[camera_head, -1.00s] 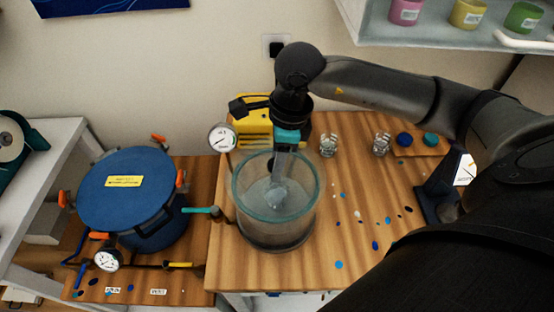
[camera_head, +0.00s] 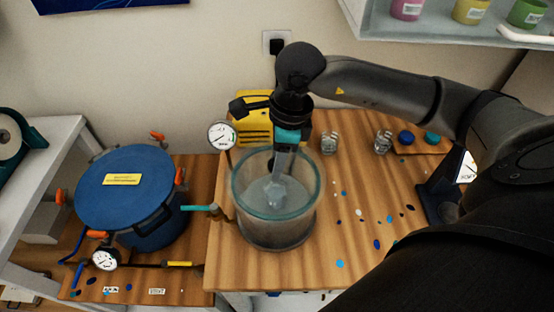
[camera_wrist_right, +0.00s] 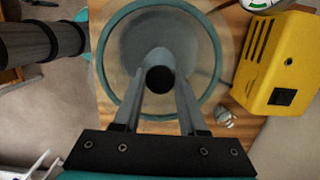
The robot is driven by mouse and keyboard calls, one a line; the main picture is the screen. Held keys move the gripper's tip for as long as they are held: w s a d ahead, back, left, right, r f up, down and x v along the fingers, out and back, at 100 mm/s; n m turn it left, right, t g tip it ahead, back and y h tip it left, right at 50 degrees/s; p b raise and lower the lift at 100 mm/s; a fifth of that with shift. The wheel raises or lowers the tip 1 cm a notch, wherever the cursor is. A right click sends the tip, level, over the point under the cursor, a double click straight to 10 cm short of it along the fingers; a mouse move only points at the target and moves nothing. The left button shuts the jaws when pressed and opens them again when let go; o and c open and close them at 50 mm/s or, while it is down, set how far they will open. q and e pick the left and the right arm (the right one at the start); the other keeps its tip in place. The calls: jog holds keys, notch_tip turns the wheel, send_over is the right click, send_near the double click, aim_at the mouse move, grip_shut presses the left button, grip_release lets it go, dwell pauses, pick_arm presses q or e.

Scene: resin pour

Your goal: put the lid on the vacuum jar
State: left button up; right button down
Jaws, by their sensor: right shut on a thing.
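The vacuum jar (camera_head: 275,232) is a clear round vessel with a teal rim, upright near the left edge of the wooden table. My right gripper (camera_head: 277,190) points down over the middle of its mouth. In the right wrist view, the fingers (camera_wrist_right: 160,75) are shut on a grey knob with a dark round end (camera_wrist_right: 160,80). The knob is at the middle of a clear, teal-edged disc (camera_wrist_right: 207,60), which looks like the lid over the jar's mouth. I cannot tell whether lid and rim touch all round. My left gripper is out of view.
A yellow pump (camera_head: 257,122) and a gauge (camera_head: 222,135) stand behind the jar. A blue pot (camera_head: 125,188) is to the left, with a teal valve (camera_head: 199,208) near the jar. Small glasses (camera_head: 329,142) and scattered colored drops lie to the right.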

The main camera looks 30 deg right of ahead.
jog(key=shift+c, duration=1.9)
grip_release()
jog(key=shift+f, duration=0.1)
jog(key=shift+r+p, duration=2.6)
jog(key=shift+r, duration=1.5)
jog(key=shift+f, duration=0.1)
